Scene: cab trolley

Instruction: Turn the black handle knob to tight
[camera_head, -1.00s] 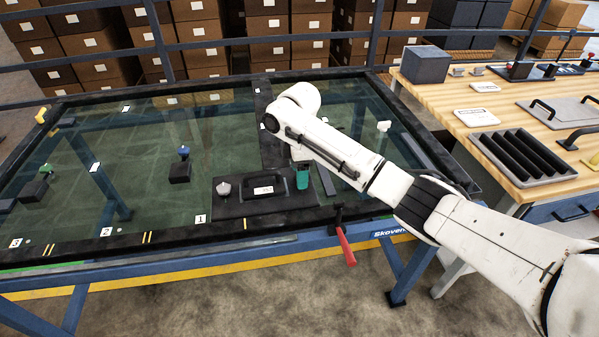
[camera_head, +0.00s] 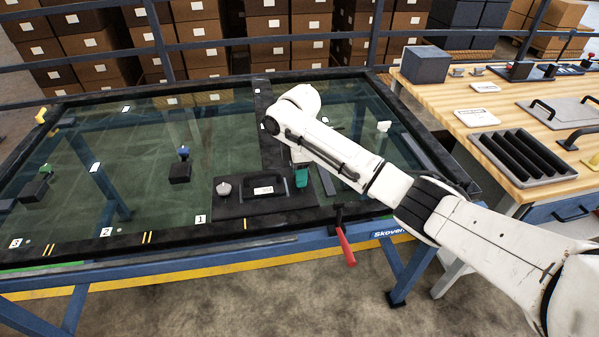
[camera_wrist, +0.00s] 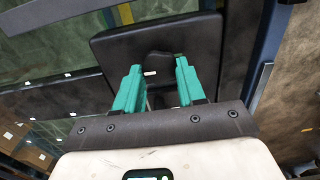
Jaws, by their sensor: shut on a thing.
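My gripper (camera_head: 301,174) has teal fingers and points down at the right part of a black plate (camera_head: 235,208) on the glass table. In the wrist view, the fingers of my gripper (camera_wrist: 158,78) stand on either side of the black handle knob (camera_wrist: 158,62) and are shut on it. The knob is dark against the dark plate (camera_wrist: 112,48), so its exact angle is hard to tell. In the head view the knob is hidden by my gripper and arm.
A red-handled clamp (camera_head: 345,246) hangs at the table's front edge. A wooden workbench (camera_head: 440,95) stands at the right.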

